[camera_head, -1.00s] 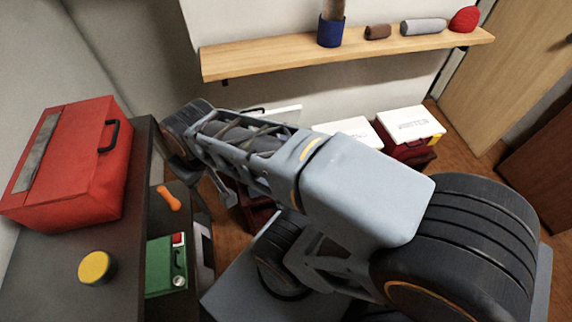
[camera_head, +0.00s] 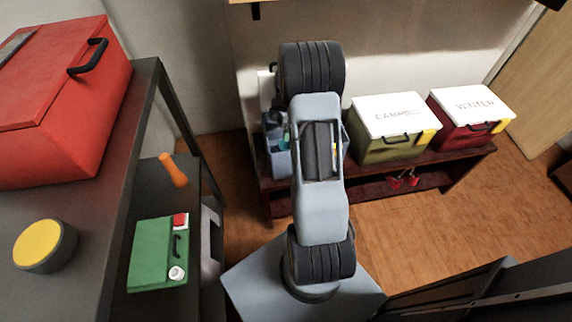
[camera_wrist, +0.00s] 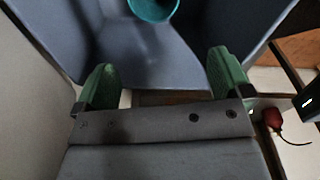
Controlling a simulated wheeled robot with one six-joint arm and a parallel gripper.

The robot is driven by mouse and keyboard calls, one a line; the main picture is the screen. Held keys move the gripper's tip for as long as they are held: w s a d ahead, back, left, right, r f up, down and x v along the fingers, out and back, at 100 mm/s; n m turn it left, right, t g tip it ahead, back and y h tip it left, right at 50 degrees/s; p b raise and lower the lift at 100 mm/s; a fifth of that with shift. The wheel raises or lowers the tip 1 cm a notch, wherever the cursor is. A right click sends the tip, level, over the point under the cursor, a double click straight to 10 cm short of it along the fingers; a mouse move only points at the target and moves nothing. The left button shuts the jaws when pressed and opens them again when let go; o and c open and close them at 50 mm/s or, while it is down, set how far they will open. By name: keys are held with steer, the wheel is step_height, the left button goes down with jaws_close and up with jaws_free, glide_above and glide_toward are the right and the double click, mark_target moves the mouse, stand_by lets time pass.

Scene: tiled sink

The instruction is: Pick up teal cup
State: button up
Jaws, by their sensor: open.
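The teal cup (camera_wrist: 153,8) shows at the top edge of the wrist view, cut off by the frame, inside a blue-grey bin (camera_wrist: 68,45). My gripper (camera_wrist: 164,74) is open and empty, its two green fingers spread apart at the near side of the bin, below the cup in the picture. A gap shows between the fingers and the cup. In the head view the blue bin (camera_head: 277,160) stands on a dark red bench, partly hidden behind my arm. A small teal patch (camera_head: 284,144) shows in it. My gripper is hidden there.
An olive box (camera_head: 385,150) and a dark red box (camera_head: 462,134), both with white lids, stand right of the bin on the bench (camera_head: 440,170). Small red items (camera_head: 402,181) are beneath. A dark shelf unit with a red toolbox (camera_head: 70,110) is at left.

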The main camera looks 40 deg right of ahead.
steer(key=shift+n, duration=0.9)
steer(key=shift+d+f+b, duration=0.3)
steer(key=shift+f+b, duration=0.25)
steer(key=shift+f, duration=1.75)
steer(key=shift+d+f+b, duration=0.25)
steer(key=shift+f+b, duration=0.25)
steer(key=shift+f, duration=1.75)
steer(key=shift+d+f+b, duration=0.3)
steer(key=shift+f+b, duration=0.25)
steer(key=shift+f, duration=1.75)
steer(key=shift+c, duration=0.4)
steer(key=c, duration=0.9)
